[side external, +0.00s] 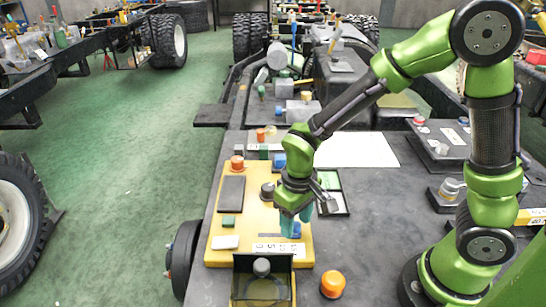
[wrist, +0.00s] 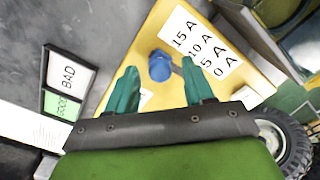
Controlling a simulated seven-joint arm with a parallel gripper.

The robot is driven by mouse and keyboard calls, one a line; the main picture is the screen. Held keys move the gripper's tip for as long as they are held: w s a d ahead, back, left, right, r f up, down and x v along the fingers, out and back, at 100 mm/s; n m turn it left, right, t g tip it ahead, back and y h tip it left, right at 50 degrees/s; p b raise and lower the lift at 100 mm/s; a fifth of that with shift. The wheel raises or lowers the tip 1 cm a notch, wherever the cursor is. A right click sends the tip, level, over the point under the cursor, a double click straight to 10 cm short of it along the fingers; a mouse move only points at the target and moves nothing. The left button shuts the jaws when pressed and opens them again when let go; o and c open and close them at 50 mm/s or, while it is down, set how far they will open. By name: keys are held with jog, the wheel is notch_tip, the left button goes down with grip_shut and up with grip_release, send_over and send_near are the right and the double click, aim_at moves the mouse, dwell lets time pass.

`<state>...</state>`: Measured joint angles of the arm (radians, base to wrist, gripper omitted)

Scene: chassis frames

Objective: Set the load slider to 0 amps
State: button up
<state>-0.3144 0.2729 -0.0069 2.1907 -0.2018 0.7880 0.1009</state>
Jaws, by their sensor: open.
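The load slider has a blue knob (wrist: 160,66) on a yellow panel (wrist: 150,38). A white label (wrist: 203,48) beside it reads 15 A, 10 A, 5 A and 0 A, from upper left to lower right in the wrist view. The knob stands nearest the 15 A end, and a short grey strip shows to its right. My gripper (wrist: 162,88) is open, its teal fingers apart on either side of the knob's line, with the knob just beyond the tips. In the side view my gripper (side external: 302,212) is low over the panel's right part and partly hides the slider.
A board marked BAD and GOOD (wrist: 62,90) lies left of the panel in the wrist view. An open dark box (side external: 263,280) and an orange knob (side external: 332,284) stand near the panel's front. Other knobs and a dark plate (side external: 231,194) occupy the panel's left.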

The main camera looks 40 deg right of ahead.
jog(key=shift+c, duration=0.4)
grip_shut()
jog(key=shift+w, duration=0.1)
jog(key=w+a, duration=0.5)
jog(key=shift+w+a, duration=0.3)
jog(key=shift+a, duration=0.05)
jog(key=shift+o, duration=0.4)
grip_release()
notch_tip(320, 180, up, 17)
